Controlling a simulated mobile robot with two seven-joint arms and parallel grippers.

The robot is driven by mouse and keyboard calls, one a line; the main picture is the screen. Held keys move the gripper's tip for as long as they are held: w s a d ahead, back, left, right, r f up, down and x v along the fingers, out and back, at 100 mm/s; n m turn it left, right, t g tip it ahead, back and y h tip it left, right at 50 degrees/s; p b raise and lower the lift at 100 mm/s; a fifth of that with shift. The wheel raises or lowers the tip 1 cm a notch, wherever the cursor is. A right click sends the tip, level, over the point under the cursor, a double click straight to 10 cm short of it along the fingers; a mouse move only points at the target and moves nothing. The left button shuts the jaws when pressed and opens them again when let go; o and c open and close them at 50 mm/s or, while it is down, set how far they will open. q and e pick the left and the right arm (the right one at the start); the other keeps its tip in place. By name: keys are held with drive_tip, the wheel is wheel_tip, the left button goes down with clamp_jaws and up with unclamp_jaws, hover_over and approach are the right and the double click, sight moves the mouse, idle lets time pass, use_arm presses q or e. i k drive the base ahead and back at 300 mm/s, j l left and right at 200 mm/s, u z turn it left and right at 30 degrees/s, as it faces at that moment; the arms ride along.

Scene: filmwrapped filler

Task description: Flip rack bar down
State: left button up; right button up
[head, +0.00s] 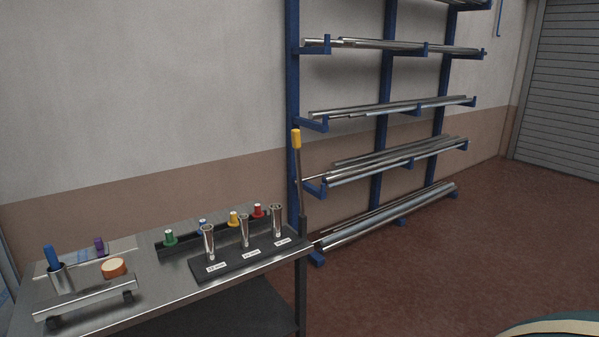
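A dark upright bar (299,180) with a yellow cap (296,139) stands near the right end of the metal table, in front of the blue rack (379,140). It is close to vertical. It looks like the rack bar, though I cannot be sure, and the way it is mounted is unclear. The blue rack holds long metal bars and tubes on several levels of arms against the wall. Neither of my grippers is in view.
The metal table (190,290) carries a black base with three upright metal tubes (245,231), a dark strip with coloured plugs (234,219), a metal cup (61,278) and an orange roll (113,267). Open floor (440,270) lies right of the table.

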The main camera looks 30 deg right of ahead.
sight(296, 137)
drive_tip(key=i+l, duration=0.35)
drive_tip(key=l, duration=0.15)
drive_tip(key=i+l, duration=0.35)
drive_tip(key=l, duration=0.2)
drive_tip(key=i+l, duration=0.35)
drive_tip(key=l, duration=0.15)
drive_tip(key=i+l, duration=0.4)
drive_tip(key=l, duration=0.15)
drive_tip(key=i+l, duration=0.35)
drive_tip(key=l, duration=0.15)
drive_tip(key=k+l+z, duration=0.05)
